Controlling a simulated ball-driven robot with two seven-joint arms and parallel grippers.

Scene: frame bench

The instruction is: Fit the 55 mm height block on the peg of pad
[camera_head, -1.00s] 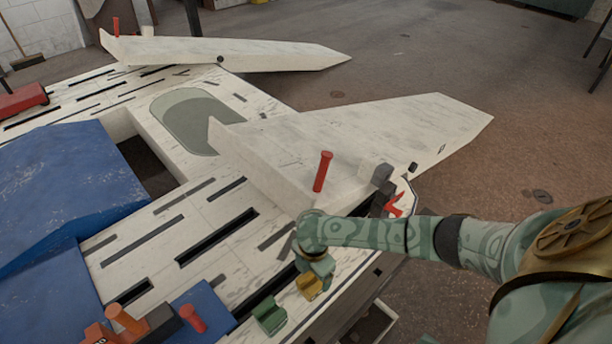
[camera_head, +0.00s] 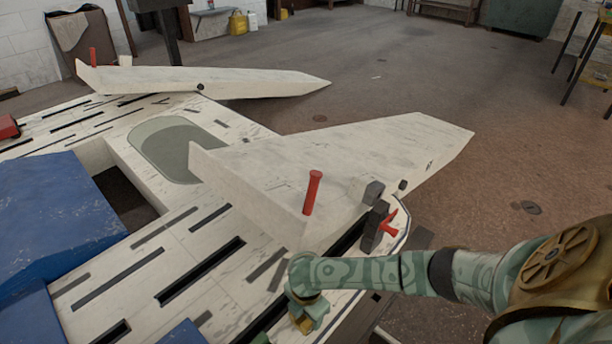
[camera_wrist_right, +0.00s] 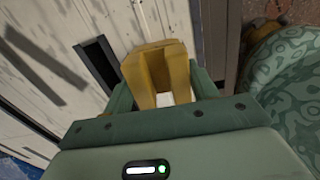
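A yellow block (camera_head: 303,322) with a notch is at the bench's near edge; it also shows in the right wrist view (camera_wrist_right: 157,70). My right gripper (camera_head: 308,308) is over it, with one finger on each side. I see no clear gap between fingers and block, but cannot tell whether they grip it or whether it is lifted. A green block (camera_head: 260,338) is cut off at the bottom edge. I cannot read block heights. No peg or pad can be made out for certain. My left gripper is out of view.
A red upright handle (camera_head: 313,192) stands beside the white wing panel (camera_head: 340,150). A dark clamp (camera_head: 376,226) with a red lever and a grey block (camera_head: 372,191) are right of it. The slotted bench top (camera_head: 165,235) is clear left of my gripper; blue covers (camera_head: 50,210) lie further left.

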